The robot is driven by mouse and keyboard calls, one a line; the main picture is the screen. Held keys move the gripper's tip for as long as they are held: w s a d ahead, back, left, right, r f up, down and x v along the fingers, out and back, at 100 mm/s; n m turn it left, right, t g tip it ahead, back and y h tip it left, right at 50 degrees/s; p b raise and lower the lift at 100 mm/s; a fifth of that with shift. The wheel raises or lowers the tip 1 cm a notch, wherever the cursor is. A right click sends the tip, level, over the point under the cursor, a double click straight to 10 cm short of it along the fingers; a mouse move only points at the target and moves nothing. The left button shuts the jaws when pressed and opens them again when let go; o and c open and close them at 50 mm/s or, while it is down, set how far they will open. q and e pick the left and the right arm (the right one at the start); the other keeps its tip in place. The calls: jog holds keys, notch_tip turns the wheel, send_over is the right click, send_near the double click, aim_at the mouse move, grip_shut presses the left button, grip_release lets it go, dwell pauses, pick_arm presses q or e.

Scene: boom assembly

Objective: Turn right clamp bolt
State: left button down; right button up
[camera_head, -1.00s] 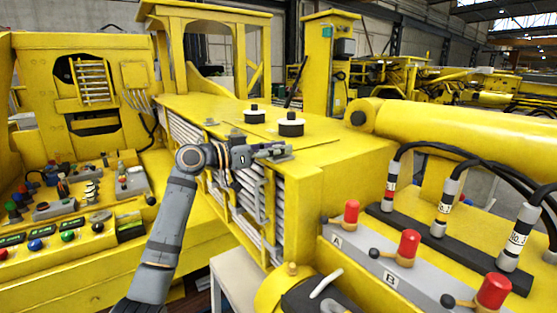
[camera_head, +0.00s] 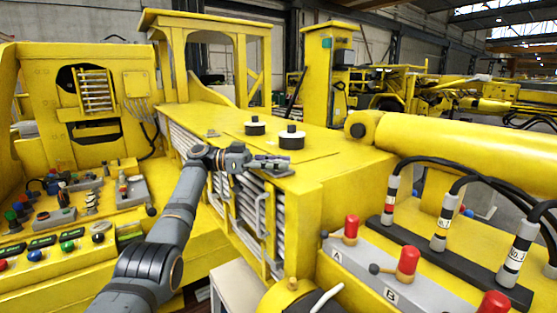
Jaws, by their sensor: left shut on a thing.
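The right clamp (camera_head: 283,171) is a small grey metal piece on the top edge of the yellow housing (camera_head: 345,165), above the louvred side panel. My left gripper (camera_head: 272,162) is at this clamp, fingers pointing right and lying nearly level. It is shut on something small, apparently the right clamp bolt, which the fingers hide. A similar small grey clamp (camera_head: 212,133) sits on the same edge further back and left. My right gripper is not in view.
Two black-and-white round caps (camera_head: 291,138) stand on the housing top just behind my gripper. Red-knobbed levers (camera_head: 408,261) and black hoses are at the right. A control panel (camera_head: 60,215) with coloured buttons lies at the left. The housing top's right side is clear.

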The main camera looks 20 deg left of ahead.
pick_arm(q)
jog(key=shift+r, duration=0.1)
dwell(0.5)
jog(key=c, duration=1.1)
grip_release()
jog(key=shift+o, duration=0.3)
jog(key=shift+f, duration=0.2)
